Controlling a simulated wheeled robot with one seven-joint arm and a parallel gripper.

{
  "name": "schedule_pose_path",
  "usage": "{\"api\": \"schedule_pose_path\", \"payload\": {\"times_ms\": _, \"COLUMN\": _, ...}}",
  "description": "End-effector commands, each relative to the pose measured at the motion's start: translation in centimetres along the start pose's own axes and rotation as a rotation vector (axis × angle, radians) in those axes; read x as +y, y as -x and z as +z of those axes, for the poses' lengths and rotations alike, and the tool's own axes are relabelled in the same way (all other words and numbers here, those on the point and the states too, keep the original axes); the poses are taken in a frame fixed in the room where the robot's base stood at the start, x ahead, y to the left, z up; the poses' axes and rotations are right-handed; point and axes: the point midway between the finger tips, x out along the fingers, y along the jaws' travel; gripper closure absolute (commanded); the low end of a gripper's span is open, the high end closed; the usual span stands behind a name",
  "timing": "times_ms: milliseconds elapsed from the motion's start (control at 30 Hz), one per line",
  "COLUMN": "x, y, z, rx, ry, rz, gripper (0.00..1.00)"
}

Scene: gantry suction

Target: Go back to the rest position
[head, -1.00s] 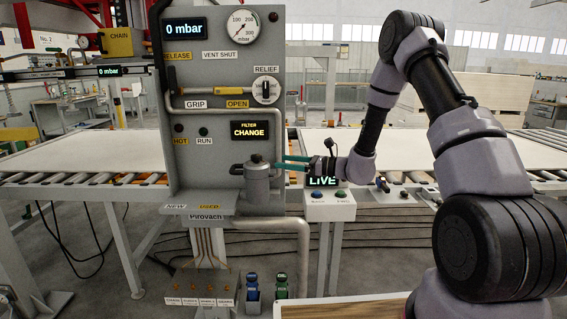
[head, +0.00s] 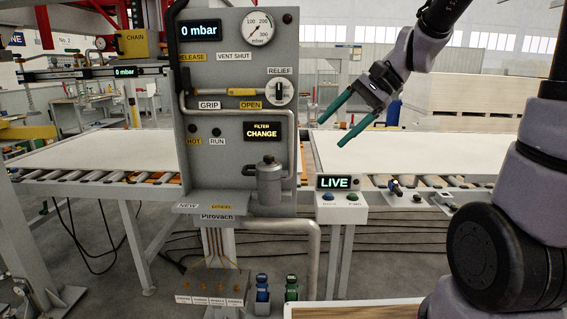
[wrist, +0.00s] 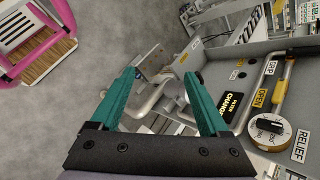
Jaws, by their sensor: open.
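My gripper (head: 340,116) is open and empty, with two teal fingers apart. In the head view it is held in the air to the right of the grey control panel (head: 230,75), in front of the white board on the right conveyor. In the wrist view the gripper (wrist: 165,85) has nothing between its fingertips but the panel's lower fittings and floor beyond. The filter canister (head: 268,180) stands upright at the panel's lower right, apart from the gripper.
A LIVE display box (head: 341,184) on a stand is below the gripper. Two small bottles, blue (head: 262,288) and green (head: 291,288), stand under the panel. A wooden surface (head: 350,309) is at the bottom edge. A pink-framed object (wrist: 38,38) shows in the wrist view.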

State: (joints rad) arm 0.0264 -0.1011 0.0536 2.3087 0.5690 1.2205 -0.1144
Motion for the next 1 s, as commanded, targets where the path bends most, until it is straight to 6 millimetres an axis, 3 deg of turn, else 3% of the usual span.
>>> {"api": "schedule_pose_path", "payload": {"times_ms": 300, "x": 6.1, "y": 8.4, "z": 2.7, "rx": 0.425, "ry": 0.361, "rz": 0.136, "gripper": 0.21}}
{"api": "schedule_pose_path", "payload": {"times_ms": 500, "x": 8.6, "y": 12.3, "z": 3.4, "rx": 0.634, "ry": 0.509, "rz": 0.188, "gripper": 0.21}}
{"api": "schedule_pose_path", "payload": {"times_ms": 700, "x": 9.5, "y": 13.7, "z": 3.7, "rx": 0.712, "ry": 0.561, "rz": 0.208, "gripper": 0.21}}
{"api": "schedule_pose_path", "payload": {"times_ms": 1000, "x": 9.5, "y": 13.8, "z": 3.6, "rx": 0.714, "ry": 0.562, "rz": 0.209, "gripper": 0.21}}
